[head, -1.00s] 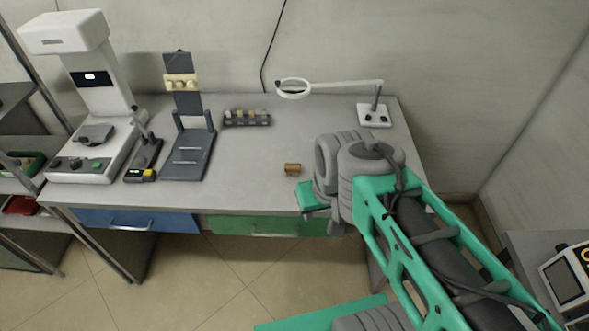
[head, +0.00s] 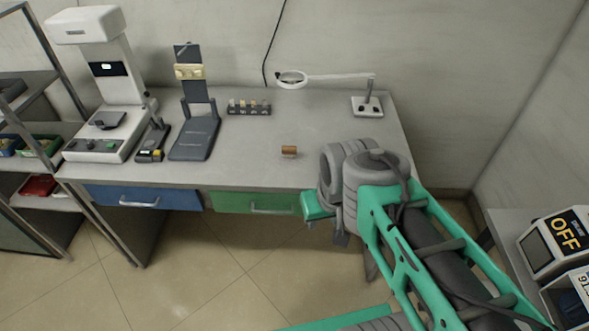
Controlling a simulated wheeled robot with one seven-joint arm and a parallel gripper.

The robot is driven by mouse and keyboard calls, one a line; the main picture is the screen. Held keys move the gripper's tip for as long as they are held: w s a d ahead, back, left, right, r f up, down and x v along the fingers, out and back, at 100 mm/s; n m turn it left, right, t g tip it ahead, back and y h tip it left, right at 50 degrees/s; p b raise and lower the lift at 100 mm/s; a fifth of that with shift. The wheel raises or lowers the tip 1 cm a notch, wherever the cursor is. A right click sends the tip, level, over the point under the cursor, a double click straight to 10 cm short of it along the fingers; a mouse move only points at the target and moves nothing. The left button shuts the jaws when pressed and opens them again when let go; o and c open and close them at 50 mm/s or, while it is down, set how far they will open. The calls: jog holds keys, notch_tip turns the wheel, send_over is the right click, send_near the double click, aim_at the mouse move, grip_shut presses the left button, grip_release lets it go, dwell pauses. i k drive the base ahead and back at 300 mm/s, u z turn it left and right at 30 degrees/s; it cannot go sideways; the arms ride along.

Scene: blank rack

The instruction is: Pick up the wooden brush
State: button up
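A small brown wooden piece (head: 289,151), seemingly the wooden brush, lies on the grey workbench (head: 250,170) near its front edge, above the green drawer. It is too small in the picture to make out bristles. My arm comes in from the lower right, and its green and grey end (head: 318,205) is at the bench's front edge, to the right of and below the brown piece, apart from it. My gripper's fingers are hidden behind or blend into the arm links, so I cannot see whether they are open or what is between them.
A magnifier lamp (head: 292,79) and a small rack (head: 248,107) stand at the back. A dark stand (head: 196,138) and a white instrument (head: 97,147) are at the left. Bare bench surrounds the brown piece. Boxy devices (head: 548,243) stand at the lower right.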

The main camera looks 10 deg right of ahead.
aim_at(287, 151)
jog(key=u, duration=0.6)
jog(key=i, duration=1.15)
jog(key=u, duration=0.05)
